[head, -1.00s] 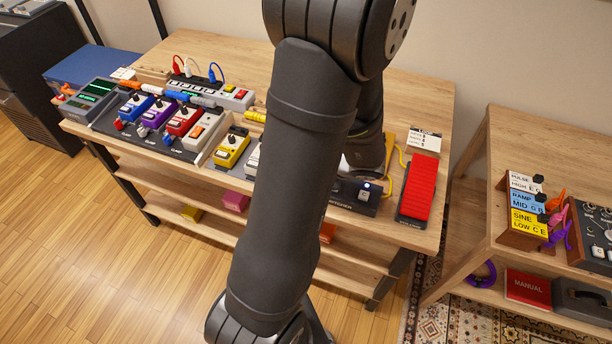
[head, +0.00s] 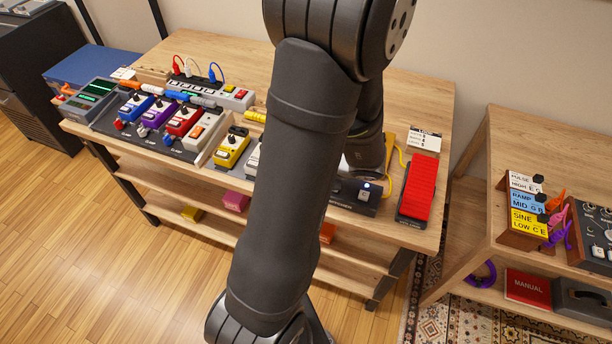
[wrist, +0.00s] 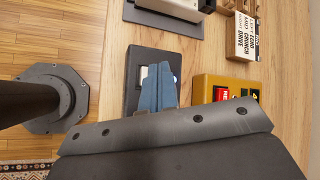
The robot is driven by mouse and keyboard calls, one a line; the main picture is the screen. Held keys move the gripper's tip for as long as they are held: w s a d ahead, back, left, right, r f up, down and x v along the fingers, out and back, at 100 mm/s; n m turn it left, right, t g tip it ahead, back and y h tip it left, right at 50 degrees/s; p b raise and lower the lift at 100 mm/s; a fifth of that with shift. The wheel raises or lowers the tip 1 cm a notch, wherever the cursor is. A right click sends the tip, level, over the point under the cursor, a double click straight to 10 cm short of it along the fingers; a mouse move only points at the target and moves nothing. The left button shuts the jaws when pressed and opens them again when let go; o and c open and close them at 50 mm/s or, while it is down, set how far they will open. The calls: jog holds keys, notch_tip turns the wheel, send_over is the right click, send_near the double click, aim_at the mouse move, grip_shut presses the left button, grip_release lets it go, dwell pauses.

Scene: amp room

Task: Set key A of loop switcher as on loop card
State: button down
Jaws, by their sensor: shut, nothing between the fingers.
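The loop switcher, a dark box (head: 345,200), sits near the table's front edge, partly hidden by my arm. A lit white spot and a pale key show at its right end; I cannot read which key is A. The loop card (head: 424,138) is a white card standing behind the red pedal, its marks too small to read. In the wrist view, the blue fingers of my gripper (wrist: 152,65) are shut and empty over the dark box (wrist: 131,102). A white key (wrist: 143,75) shows beside the fingers; I cannot tell whether they touch it.
A red pedal (head: 419,185) stands just right of the switcher, with a yellow cable beside it. A yellow box (wrist: 238,84) with a red button is close to my gripper. Several colored pedals (head: 183,121) stand at left. A second table (head: 535,135) is at right.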

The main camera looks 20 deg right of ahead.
jog(key=shift+f, duration=0.1)
jog(key=shift+f, duration=0.3)
jog(key=shift+f, duration=0.5)
dwell(0.6)
dwell(0.3)
jog(key=shift+r, duration=0.95)
jog(key=shift+r, duration=2.5)
jog(key=shift+f, duration=0.15)
